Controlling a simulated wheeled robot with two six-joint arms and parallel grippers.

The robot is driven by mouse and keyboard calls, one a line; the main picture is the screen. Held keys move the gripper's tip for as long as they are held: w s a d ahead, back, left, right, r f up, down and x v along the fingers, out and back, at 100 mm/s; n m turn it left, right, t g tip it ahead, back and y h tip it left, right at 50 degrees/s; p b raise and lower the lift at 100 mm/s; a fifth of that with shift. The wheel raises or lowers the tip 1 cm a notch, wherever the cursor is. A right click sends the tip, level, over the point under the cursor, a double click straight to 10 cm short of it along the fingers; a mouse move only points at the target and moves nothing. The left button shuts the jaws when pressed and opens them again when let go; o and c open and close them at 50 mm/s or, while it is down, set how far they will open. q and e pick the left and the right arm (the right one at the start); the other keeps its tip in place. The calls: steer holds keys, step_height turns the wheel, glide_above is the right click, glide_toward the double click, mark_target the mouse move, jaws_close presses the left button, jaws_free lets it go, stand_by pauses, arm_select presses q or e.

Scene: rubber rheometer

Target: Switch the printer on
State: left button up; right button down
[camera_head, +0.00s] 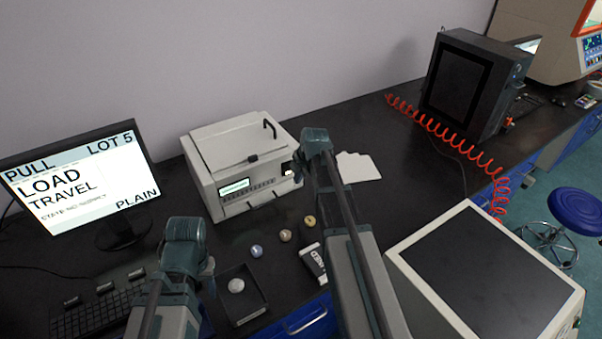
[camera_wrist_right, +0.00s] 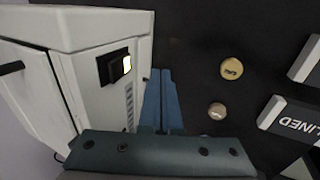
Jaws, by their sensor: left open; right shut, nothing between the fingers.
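The white printer (camera_head: 235,165) stands on the dark bench against the wall, with a lit greenish display on its front. On its right side is a black rocker switch (camera_wrist_right: 115,67) with one half glowing pale; its surround also shows in the head view (camera_head: 288,168). My right gripper (camera_wrist_right: 158,100) is shut and empty, its blue fingers close beside the printer's side panel and just off the switch in the right wrist view. I cannot tell whether they touch the panel. My left gripper (camera_head: 190,262) is open over the bench near the keyboard; its fingertips are mostly hidden.
A monitor (camera_head: 80,185) and keyboard (camera_head: 100,312) stand at left. A black tray (camera_head: 245,315) holds a pale round piece. Small round samples (camera_head: 285,236) and a labelled block (camera_head: 313,263) lie before the printer. White sheets (camera_head: 358,167) lie right of it.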

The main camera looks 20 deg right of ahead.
steer(key=s+p+v, duration=0.1)
steer(key=p+v, duration=0.6)
steer(key=v, duration=0.2)
steer(key=shift+s+p, duration=0.3)
steer(key=shift+s, duration=0.1)
steer(key=shift+d, duration=0.15)
steer(key=s+a+f+m+g+h, duration=0.1)
steer(key=s+a+m+g, duration=0.1)
steer(key=s+a+m, duration=0.6)
steer(key=s+a+f+m+g+h, duration=0.1)
steer(key=s+a+m+g, duration=0.2)
steer(key=s+a+m, duration=0.4)
steer(key=s+a, duration=0.6)
steer(key=a, duration=0.5)
steer(key=shift+f+m+b, duration=0.2)
steer(key=shift+m+b, duration=0.2)
